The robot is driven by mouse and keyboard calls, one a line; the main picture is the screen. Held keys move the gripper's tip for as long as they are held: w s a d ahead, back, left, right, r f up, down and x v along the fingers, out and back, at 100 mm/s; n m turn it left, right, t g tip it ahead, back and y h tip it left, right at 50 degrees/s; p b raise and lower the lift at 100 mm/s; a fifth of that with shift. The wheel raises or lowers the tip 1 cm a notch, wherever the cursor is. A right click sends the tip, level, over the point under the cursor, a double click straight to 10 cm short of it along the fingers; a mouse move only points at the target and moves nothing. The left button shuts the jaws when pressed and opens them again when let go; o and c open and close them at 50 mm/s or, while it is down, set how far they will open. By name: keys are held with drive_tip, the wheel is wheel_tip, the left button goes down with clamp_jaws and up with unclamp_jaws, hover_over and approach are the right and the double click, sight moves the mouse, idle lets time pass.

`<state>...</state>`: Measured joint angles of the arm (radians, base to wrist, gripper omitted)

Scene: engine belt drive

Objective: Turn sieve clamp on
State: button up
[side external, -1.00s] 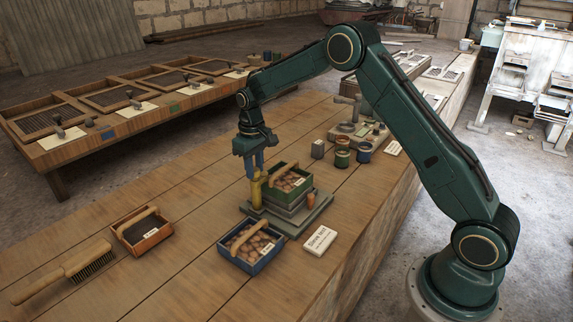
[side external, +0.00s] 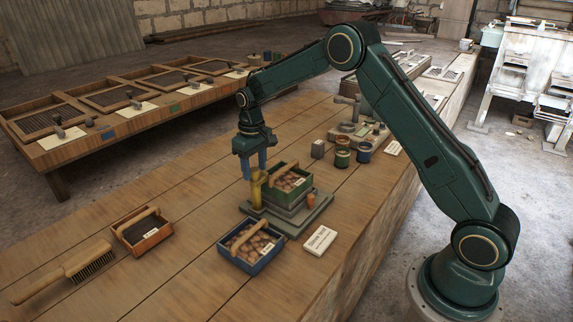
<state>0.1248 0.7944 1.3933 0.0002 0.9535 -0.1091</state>
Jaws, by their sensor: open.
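A yellow upright piece (side external: 257,190), which looks like the clamp lever, stands at the left corner of a grey stepped base (side external: 297,222). A green box (side external: 279,196) of brown round pieces sits on that base. My gripper (side external: 254,175) points down with its blue fingers apart, at the top of the yellow piece. The fingers overlap it in this view, and I cannot tell whether they touch it. A small orange piece (side external: 310,199) stands at the base's right side.
A blue box (side external: 250,262) of brown pieces sits close in front of the base, with a white label card (side external: 320,240) to its right. A wooden box (side external: 141,243) and a brush (side external: 75,268) lie left. Small tins (side external: 342,158) stand behind. The bench left of my gripper is clear.

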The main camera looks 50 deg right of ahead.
drive_tip(key=shift+r, duration=0.15)
wheel_tip(320, 180, up, 14)
drive_tip(key=shift+f, duration=0.2)
idle(0.4)
drive_tip(key=shift+r, duration=0.1)
drive_tip(key=s+a+r+t, duration=0.1)
drive_tip(key=s+a+r, duration=0.1)
drive_tip(key=s+r, duration=0.55)
drive_tip(key=s+a+r+t, duration=0.2)
drive_tip(key=s+a+r, duration=0.15)
drive_tip(key=s, duration=0.75)
drive_tip(key=s+f+t, duration=0.1)
drive_tip(key=s+f, duration=0.1)
drive_tip(key=s, duration=0.7)
drive_tip(key=s+a+f+t, duration=0.1)
drive_tip(key=s+f, duration=0.1)
drive_tip(key=s, duration=0.7)
drive_tip(key=shift+s+a+f+t, duration=0.2)
drive_tip(key=shift+s+f+t, duration=0.05)
drive_tip(key=shift+s+t, duration=0.1)
